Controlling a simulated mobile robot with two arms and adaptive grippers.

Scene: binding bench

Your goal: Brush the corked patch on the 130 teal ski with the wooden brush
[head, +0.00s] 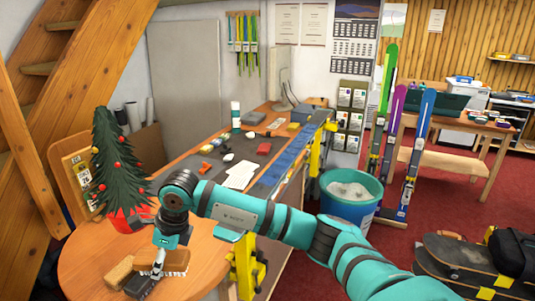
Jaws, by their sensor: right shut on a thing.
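A long blue-teal ski (290,155) lies along the workbench, held by yellow vises. Its number and the corked patch cannot be made out from here. The wooden brush (176,262), brown with pale bristles facing down, is at the round wooden table's surface in the lower left. My right gripper (155,270) reaches down there and is shut on it; the arm and fingers hide part of the grip. A tan block (121,272) and a dark block (141,286) lie close beside the fingers. My left gripper is not in view.
A small decorated tree (120,165) stands on the round table (90,250). A blue bucket (347,205) stands at the bench's right side. Upright skis (418,135) lean behind it. Small tools and papers (240,175) lie on the bench beside the ski.

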